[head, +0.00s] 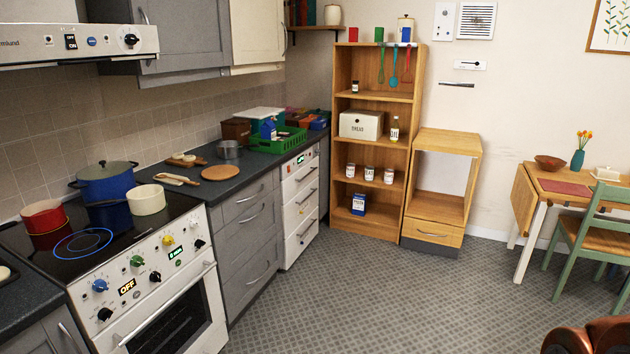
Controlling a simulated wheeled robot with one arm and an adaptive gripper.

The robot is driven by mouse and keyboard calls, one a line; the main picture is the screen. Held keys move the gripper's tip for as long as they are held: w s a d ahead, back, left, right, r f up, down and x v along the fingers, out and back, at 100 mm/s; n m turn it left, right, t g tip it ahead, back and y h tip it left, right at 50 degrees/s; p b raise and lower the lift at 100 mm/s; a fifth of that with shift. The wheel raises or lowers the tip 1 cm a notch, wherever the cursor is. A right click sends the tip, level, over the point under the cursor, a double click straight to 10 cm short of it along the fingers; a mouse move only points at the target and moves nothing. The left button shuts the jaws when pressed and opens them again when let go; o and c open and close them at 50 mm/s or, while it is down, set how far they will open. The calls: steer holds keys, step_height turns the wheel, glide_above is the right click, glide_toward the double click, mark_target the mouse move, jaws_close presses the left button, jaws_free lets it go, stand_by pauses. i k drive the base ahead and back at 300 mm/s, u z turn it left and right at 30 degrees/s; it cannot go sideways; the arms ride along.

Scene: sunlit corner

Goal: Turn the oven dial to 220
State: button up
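The white oven (150,300) stands at the lower left, under a black hob (110,235). Its slanted front panel carries several dials: a blue dial (99,285), a green dial (136,260), a yellow dial (167,239) and black dials, one at the left end (104,313) and one at the right (199,243). A small display (127,286) reads OFF. Dial markings are too small to read, and I cannot tell which dial sets the temperature. The oven door is shut.
A blue pot (105,185), a red pot (44,217) and a cream pot (146,200) stand on the hob. The cooker hood (80,42) hangs above. Grey drawers (245,220) adjoin the oven's right side. The patterned floor (330,295) before them is clear.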

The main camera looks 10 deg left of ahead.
mark_target(104, 314)
steer(key=i, duration=1.9)
steer(key=u, duration=2.5)
